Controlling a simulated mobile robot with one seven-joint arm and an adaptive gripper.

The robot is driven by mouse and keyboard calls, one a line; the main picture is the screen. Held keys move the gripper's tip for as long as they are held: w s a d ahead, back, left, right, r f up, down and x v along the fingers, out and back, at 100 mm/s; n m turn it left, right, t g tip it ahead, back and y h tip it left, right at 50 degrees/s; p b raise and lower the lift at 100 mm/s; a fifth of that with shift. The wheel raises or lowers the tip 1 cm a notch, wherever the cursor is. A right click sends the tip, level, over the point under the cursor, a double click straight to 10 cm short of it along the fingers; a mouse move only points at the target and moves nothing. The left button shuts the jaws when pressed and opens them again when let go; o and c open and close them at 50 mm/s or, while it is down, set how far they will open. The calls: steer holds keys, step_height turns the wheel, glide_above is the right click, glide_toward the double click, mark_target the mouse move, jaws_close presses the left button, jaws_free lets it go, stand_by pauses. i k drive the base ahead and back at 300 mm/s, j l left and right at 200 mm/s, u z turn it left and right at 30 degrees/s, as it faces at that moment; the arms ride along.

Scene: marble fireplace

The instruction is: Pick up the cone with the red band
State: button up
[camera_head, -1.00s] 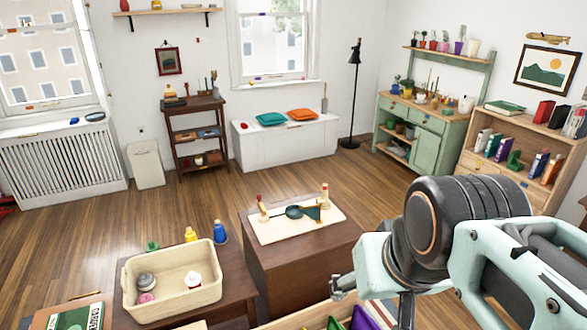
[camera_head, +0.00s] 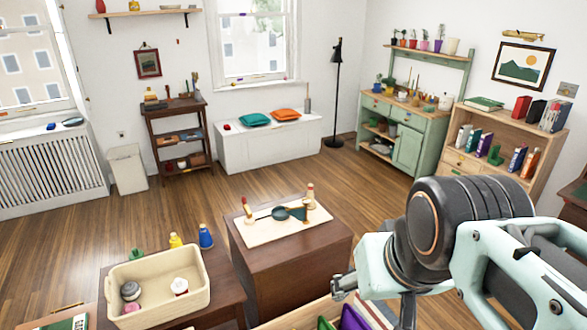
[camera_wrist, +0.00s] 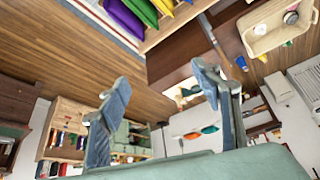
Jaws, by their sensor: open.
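A cream board (camera_head: 262,232) lies on a dark brown cabinet (camera_head: 290,262) in the middle of the head view. Two small upright wooden pieces stand on it: a left piece with red near its top (camera_head: 247,210) and a right piece with a reddish band (camera_head: 310,197). They are too small to tell which is the cone. A dark teal round-ended item (camera_head: 283,213) lies between them. My gripper is open and empty in the wrist view (camera_wrist: 162,92), its two fingers wide apart. In the head view my arm is at the right, to the near right of the cabinet.
A cream bin (camera_head: 155,311) with a few items stands on a brown table at the lower left, with yellow (camera_head: 175,240) and blue (camera_head: 206,237) bottles behind it. An open drawer or box with green and purple items (camera_head: 352,318) is at the bottom.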

mark_target(313, 205)
steer(key=l+z, duration=0.1)
steer(key=z, duration=0.4)
steer(key=l+z, duration=0.15)
steer(key=z, duration=0.35)
steer(key=i+l+z, duration=0.15)
steer(key=l, duration=0.35)
steer(key=i+l+z, duration=0.2)
steer(key=i+l, duration=0.15)
steer(key=l, duration=0.15)
steer(key=i+l+z, duration=0.15)
steer(key=i+l, duration=0.15)
steer(key=i+l+z, duration=0.1)
steer(key=i+l, duration=0.2)
steer(key=i, duration=0.2)
steer(key=i+l+z, duration=0.15)
steer(key=i, duration=0.35)
steer(key=i+u, duration=0.5)
steer(key=i+l+u, duration=0.1)
steer(key=i+u, duration=0.2)
steer(key=u, duration=0.15)
steer(key=i+j+u, duration=0.1)
steer(key=i+u, duration=0.35)
steer(key=u, duration=0.25)
steer(key=i+u, duration=0.35)
steer(key=i+j+u, duration=0.1)
steer(key=i+u, duration=0.2)
steer(key=i, duration=0.15)
steer(key=i+u, duration=0.3)
steer(key=i, duration=0.2)
